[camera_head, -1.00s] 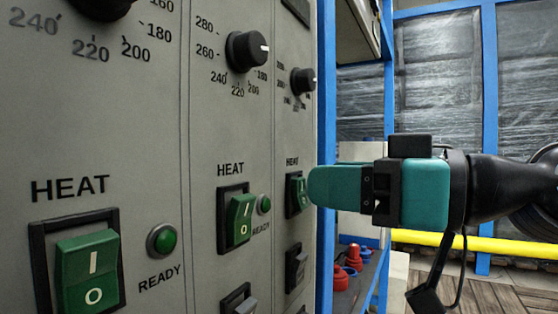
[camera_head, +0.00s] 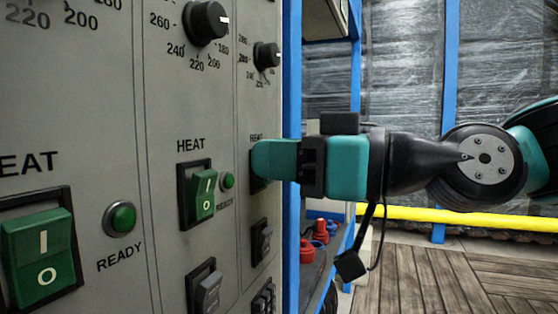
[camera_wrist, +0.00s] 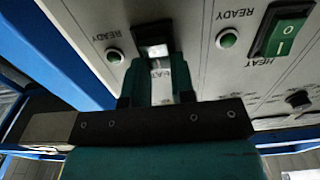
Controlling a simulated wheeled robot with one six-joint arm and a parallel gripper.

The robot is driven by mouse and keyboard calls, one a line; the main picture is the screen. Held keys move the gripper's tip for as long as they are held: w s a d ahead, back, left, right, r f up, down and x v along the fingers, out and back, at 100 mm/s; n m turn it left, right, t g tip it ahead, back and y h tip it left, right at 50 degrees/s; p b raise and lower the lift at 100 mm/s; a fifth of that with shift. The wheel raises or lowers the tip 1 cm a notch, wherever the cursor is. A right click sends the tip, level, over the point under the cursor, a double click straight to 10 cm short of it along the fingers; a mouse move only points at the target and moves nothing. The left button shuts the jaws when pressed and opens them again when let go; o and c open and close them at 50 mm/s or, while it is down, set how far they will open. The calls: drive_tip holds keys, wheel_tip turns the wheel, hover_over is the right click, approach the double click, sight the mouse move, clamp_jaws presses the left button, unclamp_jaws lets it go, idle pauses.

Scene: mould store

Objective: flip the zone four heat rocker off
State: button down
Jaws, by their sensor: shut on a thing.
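The rightmost HEAT rocker sits on the grey control panel (camera_head: 160,110). In the head view my gripper (camera_head: 256,160) covers it, with the teal fingertips up against the panel. In the wrist view, which sees the panel upside down, this rocker (camera_wrist: 153,47) shows a dark frame and a bright, washed-out face between the fingers. My gripper (camera_wrist: 155,65) is shut on the rocker, one finger to each side. I cannot read which way it is tipped, and no zone number is legible.
A second HEAT rocker (camera_head: 204,195), green with I and O, is left of my gripper; a larger one (camera_head: 40,258) is nearer. Round READY lamps and lower black switches (camera_head: 261,243) are close by. A blue post (camera_head: 291,100) stands right of the panel.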

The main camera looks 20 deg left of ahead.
drive_tip(key=y+b, duration=0.1)
drive_tip(key=b, duration=0.3)
drive_tip(key=f+y+b, duration=0.1)
drive_tip(key=y+b, duration=0.1)
drive_tip(key=b, duration=0.3)
drive_tip(key=shift+d+t+y, duration=0.2)
drive_tip(key=shift+t+y, duration=0.1)
drive_tip(key=shift+r, duration=0.15)
drive_tip(key=c, duration=1)
unclamp_jaws()
drive_tip(key=shift+o, duration=0.2)
drive_tip(key=b+v, duration=1.7)
drive_tip(key=b, duration=0.3)
drive_tip(key=shift+d, duration=0.2)
